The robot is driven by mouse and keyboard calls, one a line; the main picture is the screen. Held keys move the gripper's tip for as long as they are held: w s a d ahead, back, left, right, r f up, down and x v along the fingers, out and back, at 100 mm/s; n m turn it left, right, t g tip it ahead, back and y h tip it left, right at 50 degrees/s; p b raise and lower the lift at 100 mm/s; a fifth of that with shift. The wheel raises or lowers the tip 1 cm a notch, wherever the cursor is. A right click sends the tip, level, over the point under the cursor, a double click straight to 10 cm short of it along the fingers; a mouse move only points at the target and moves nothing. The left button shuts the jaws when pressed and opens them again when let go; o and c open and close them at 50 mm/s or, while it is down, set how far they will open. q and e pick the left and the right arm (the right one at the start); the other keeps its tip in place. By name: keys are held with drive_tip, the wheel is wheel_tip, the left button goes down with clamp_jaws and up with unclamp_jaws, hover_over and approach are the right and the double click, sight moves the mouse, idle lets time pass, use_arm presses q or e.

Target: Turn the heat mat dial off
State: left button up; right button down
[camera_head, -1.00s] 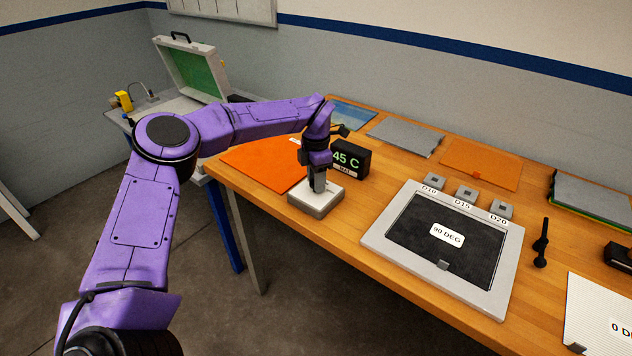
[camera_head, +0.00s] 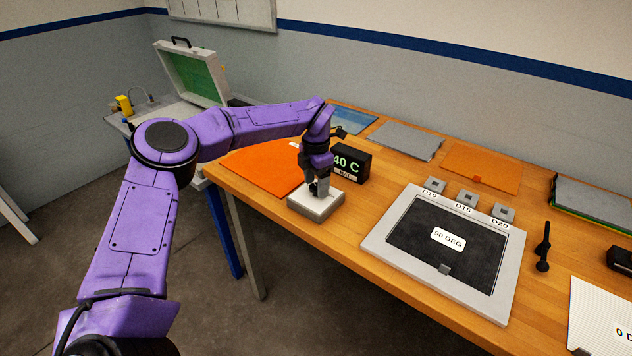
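The heat mat dial box (camera_head: 316,208) is a pale grey block near the front edge of the wooden bench. My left gripper (camera_head: 317,190) points down at its top, and its fingers hide the knob. I cannot tell whether the fingers are closed on it. A black display (camera_head: 350,162) just behind the box reads "40 C" in green, with a "MAT" label under it. The orange heat mat (camera_head: 262,168) lies flat to the left, partly behind my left arm. My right gripper is not in view.
A grey-framed black panel (camera_head: 378,238) labelled "90 DEG" lies to the right. Small grey blocks (camera_head: 467,198) stand behind it. Grey and orange sheets (camera_head: 481,166) lie along the back. An open case (camera_head: 190,72) stands on the side table.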

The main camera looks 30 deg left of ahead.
sight(316, 186)
use_arm(q)
wheel_tip(316, 186, up, 10)
drive_tip(key=b, duration=0.1)
drive_tip(key=shift+r, duration=0.25)
drive_tip(key=shift+f, duration=0.1)
idle(0.5)
